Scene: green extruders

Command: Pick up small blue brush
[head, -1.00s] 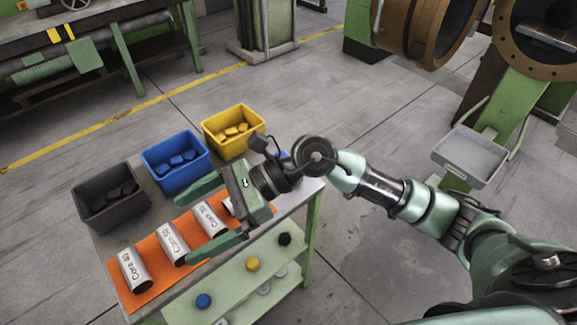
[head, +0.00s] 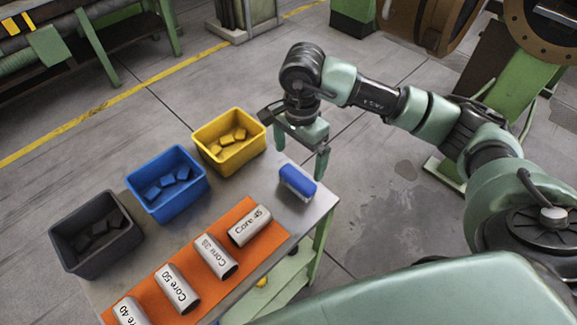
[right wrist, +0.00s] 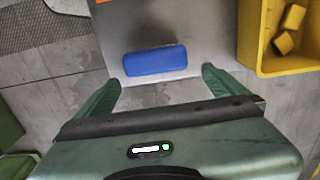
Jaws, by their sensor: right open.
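The small blue brush (head: 297,183) lies on the metal table near its right end, a blue top over a pale lower part. It also shows in the right wrist view (right wrist: 155,61), just beyond the fingertips and between their lines. My right gripper (head: 300,155) points down above the table's far right edge, behind the brush. In the right wrist view the right gripper (right wrist: 160,88) has its two green fingers wide apart with nothing between them. The brush is apart from both fingers. My left gripper is not in view.
Yellow (head: 228,143), blue (head: 167,186) and black (head: 95,235) bins with small blocks line the table's far side. Several labelled cores lie on an orange mat (head: 259,250) left of the brush. The table top (head: 283,212) around the brush is clear.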

